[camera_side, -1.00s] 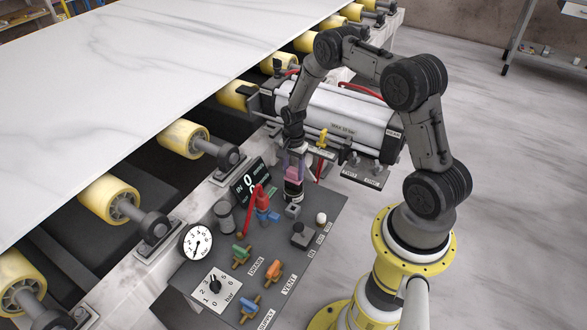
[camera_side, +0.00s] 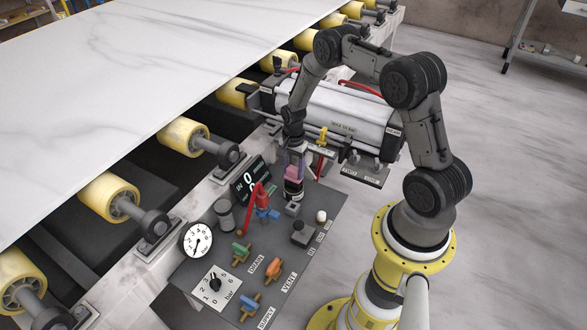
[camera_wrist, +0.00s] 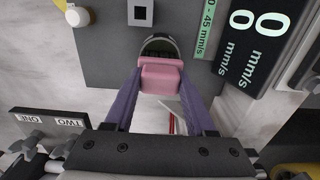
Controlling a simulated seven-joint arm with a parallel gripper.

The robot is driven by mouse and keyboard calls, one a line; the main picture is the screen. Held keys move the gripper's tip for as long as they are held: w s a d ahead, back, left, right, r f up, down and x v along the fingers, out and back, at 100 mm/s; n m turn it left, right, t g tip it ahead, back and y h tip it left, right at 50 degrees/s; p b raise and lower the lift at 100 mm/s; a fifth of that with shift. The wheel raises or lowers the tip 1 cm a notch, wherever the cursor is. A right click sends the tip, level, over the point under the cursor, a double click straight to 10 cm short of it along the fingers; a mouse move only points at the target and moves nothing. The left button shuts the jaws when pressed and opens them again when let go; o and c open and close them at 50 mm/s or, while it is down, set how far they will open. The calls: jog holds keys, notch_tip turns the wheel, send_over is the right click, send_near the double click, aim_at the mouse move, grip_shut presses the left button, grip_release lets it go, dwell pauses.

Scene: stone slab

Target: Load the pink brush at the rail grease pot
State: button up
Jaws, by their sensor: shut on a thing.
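My gripper (camera_side: 294,166) is shut on the pink brush (camera_wrist: 162,77), which sits between the two purple fingers in the wrist view. In the side view the pink brush (camera_side: 292,173) is partly covered by the fingers. Directly below it stands the dark round rail grease pot (camera_side: 293,191) with a pale band, at the far end of the grey panel. In the wrist view the pot's dark mouth (camera_wrist: 158,45) shows just beyond the pink block. The brush's lower end is hidden, so I cannot tell whether it touches the grease.
The grey panel (camera_side: 222,254) carries a red lever (camera_side: 252,203), a dial gauge (camera_side: 196,241), a knob (camera_side: 215,284), coloured valve handles and a digital display (camera_side: 248,181). A large cylinder (camera_side: 330,115) lies close behind my gripper. The marble slab (camera_side: 120,80) rests on yellow rollers at left.

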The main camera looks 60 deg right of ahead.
jog(key=shift+f, duration=0.4)
dwell(1.1)
jog(key=shift+r, duration=0.1)
jog(key=shift+r, duration=3.45)
jog(key=a+r+n, duration=0.5)
jog(key=a+n, duration=0.4)
jog(key=a, duration=0.1)
jog(key=a+r+n, duration=0.6)
jog(key=a+n, duration=0.3)
jog(key=a, duration=0.1)
jog(key=shift+s, duration=0.45)
